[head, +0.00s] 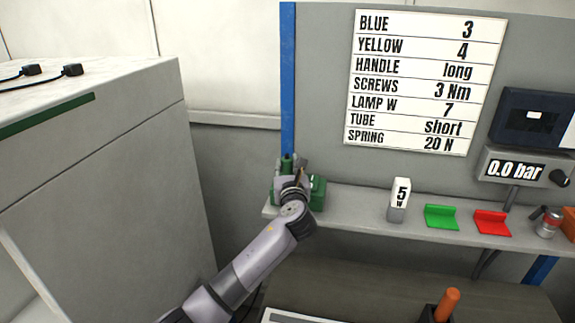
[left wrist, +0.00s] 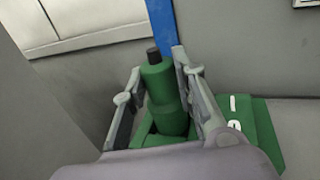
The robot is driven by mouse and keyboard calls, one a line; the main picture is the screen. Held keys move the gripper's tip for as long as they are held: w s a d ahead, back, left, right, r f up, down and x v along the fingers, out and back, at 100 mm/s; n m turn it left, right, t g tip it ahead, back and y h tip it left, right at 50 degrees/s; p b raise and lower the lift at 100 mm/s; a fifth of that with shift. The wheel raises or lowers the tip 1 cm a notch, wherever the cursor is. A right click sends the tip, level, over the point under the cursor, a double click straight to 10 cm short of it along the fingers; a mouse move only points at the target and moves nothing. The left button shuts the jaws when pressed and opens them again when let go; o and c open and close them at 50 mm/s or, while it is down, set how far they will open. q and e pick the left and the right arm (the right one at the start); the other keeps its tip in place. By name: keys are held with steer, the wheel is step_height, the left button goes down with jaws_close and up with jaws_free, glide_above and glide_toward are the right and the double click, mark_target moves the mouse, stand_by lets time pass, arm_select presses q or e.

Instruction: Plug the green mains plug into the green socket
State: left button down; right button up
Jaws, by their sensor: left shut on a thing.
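The green mains plug (left wrist: 164,95) stands upright between the two fingers of my left gripper (left wrist: 160,90) in the left wrist view, with a black stub at its top. In the head view the plug's green top (head: 287,162) shows just behind my left gripper (head: 294,176). The gripper is shut on the plug. The green socket (left wrist: 262,130), a green box with white marks, lies under and beside the plug, and its right side shows in the head view (head: 319,192). The plug's lower end is hidden, so I cannot tell how deep it sits. My right gripper is not in view.
A blue post (head: 288,80) rises behind the socket. On the shelf (head: 360,208) to the right stand a white-and-grey "5 W" block (head: 398,200), a green bracket (head: 441,216) and a red bracket (head: 491,222). A grey cabinet (head: 110,150) at left bears two black plugs (head: 73,70).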

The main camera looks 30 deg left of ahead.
arm_select(q)
steer(key=shift+f, duration=0.7)
steer(key=c, duration=1.2)
jaws_free()
steer(key=shift+r, duration=0.1)
steer(key=v, duration=1.2)
